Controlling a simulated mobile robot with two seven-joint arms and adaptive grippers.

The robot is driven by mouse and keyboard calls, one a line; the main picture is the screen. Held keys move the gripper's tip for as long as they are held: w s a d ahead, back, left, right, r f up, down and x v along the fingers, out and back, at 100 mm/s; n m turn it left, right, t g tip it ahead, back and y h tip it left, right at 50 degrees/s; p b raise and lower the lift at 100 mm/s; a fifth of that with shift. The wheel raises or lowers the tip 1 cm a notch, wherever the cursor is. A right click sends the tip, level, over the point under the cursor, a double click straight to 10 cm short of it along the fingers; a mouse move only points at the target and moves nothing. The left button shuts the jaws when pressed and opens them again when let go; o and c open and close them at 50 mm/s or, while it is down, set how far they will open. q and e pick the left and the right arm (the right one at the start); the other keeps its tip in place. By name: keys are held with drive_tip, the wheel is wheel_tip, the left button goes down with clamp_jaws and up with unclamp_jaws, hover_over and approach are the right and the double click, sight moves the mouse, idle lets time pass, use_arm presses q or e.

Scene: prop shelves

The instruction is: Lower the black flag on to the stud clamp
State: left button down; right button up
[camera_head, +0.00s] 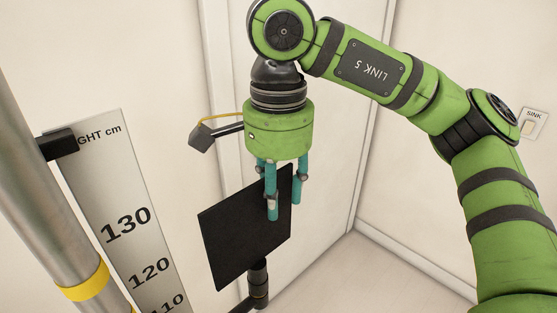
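The black flag (240,232) is a flat, dark panel in the middle of the head view, standing upright and turned at an angle. My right gripper (279,200), with a green body and teal fingers, points down at its upper right part. One finger lies in front of the flag and the others are behind it or past its edge; the gripper appears shut on the flag. A black cylindrical fitting (259,283), likely the stud clamp, is just under the flag's lower edge. I cannot tell whether they touch. My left gripper is not in view.
A steel pole (40,170) with a yellow band stands at the left, beside a height scale (125,220) marked in cm. Pale wall panels lie behind. The floor (335,280) at lower right looks clear.

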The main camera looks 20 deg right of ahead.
wheel_tip(320, 180, up, 11)
drive_tip(key=shift+r, duration=0.2)
